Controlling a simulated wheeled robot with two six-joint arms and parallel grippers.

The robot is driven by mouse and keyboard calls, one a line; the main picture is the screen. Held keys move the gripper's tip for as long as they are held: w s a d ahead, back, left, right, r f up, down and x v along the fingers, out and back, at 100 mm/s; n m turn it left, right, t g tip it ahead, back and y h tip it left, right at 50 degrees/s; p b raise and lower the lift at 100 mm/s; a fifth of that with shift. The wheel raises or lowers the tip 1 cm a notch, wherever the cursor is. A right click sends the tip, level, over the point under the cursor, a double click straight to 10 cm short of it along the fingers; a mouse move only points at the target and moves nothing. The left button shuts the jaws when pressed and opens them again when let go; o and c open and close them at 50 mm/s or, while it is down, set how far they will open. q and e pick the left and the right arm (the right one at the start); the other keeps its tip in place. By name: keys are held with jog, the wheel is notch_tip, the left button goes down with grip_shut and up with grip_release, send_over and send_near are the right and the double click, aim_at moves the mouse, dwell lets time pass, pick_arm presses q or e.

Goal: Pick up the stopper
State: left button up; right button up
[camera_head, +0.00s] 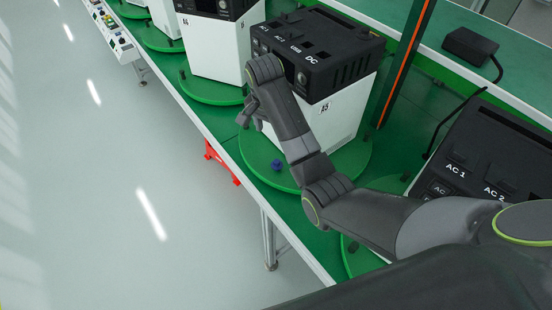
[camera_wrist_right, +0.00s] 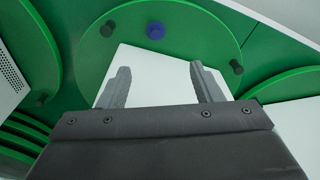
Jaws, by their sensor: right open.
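A small blue piece (camera_head: 277,165), which looks like the stopper, stands on the green turntable (camera_head: 350,160) near the front of the white unit marked A5. In the right wrist view the blue piece (camera_wrist_right: 155,31) shows whole, beyond and between the fingertips. My right gripper (camera_head: 250,119) is open and empty, up and to the left of the blue piece in the head view and apart from it. In the right wrist view both fingers of the gripper (camera_wrist_right: 159,72) are spread, with a white surface behind them. My left gripper is not in view.
The white unit (camera_head: 331,128) with a black power box (camera_head: 317,45) on top stands close behind my right arm. Dark pegs (camera_wrist_right: 107,29) (camera_wrist_right: 236,66) stand near the turntable rim. A red part (camera_head: 221,162) sits at the table edge. The floor at left is clear.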

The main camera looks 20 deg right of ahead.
notch_tip(320, 180, down, 2)
jog(key=s, duration=0.1)
send_over(277, 161)
jog(key=f, duration=0.8)
jog(key=shift+s+a+f+p, duration=0.1)
jog(key=shift+a+p, duration=0.2)
jog(key=shift+a, duration=0.1)
jog(key=shift+f, duration=0.7)
jog(key=f, duration=0.1)
jog(key=f+p, duration=0.1)
jog(key=f, duration=0.1)
jog(key=shift+d+f, duration=0.1)
jog(key=shift+d, duration=0.2)
jog(key=shift+f, duration=0.75)
jog(key=shift+c, duration=0.6)
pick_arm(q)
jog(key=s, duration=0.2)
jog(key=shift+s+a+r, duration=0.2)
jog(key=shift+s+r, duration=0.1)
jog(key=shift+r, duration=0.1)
pick_arm(e)
jog(key=c, duration=0.9)
